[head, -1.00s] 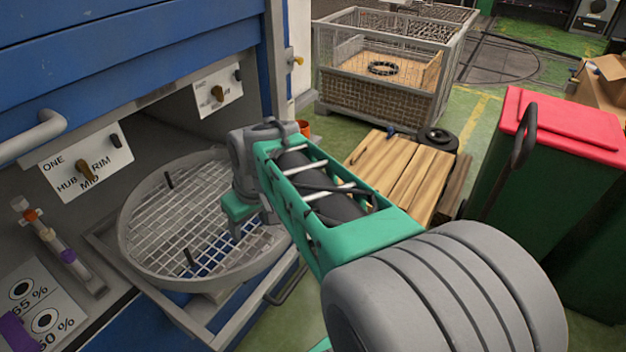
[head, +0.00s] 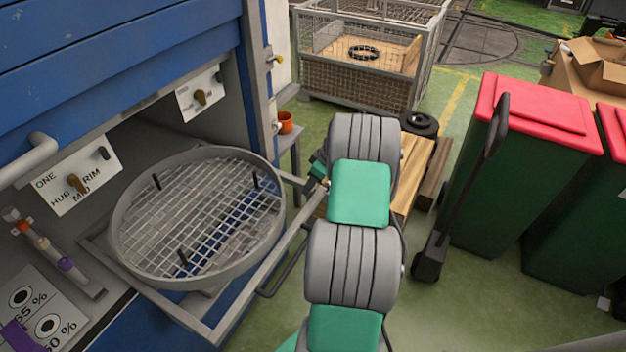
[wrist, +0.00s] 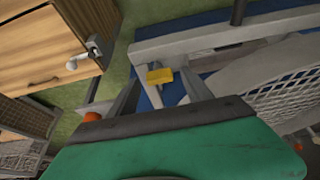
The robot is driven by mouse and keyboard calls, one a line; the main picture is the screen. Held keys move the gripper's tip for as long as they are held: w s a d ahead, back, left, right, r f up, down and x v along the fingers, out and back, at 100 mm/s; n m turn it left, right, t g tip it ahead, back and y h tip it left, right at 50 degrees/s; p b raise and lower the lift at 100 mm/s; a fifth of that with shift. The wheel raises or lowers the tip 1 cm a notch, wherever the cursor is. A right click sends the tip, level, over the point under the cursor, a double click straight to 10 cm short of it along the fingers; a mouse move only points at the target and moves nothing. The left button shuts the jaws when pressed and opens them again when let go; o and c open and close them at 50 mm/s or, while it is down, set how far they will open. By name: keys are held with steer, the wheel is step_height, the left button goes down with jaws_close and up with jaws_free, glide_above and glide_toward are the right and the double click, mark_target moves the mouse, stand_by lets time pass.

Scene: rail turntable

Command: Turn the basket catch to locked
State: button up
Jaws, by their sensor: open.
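The round mesh basket (head: 126,258) sits on a pulled-out grey frame (head: 222,328) at the blue cabinet. In the wrist view, its mesh (wrist: 290,97) shows at the right. A small yellow block (wrist: 160,76), which looks like the catch's handle, stands by a grey frame bar in the wrist view. Whether it is at locked cannot be read. My gripper (wrist: 162,90) is open, its fingers to either side of the yellow block, with no clear contact. In the head view my arm hides most of the gripper, right of the basket frame.
Switch plates (head: 78,178) with knobs are on the cabinet at left. Green bins with red lids (head: 537,105) stand at right. A wire crate (head: 365,85) and a wooden pallet (head: 412,165) lie behind my arm. Green floor is free at lower right.

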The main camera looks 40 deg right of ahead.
steer(key=shift+f, duration=0.1)
jaws_close()
stand_by(0.6)
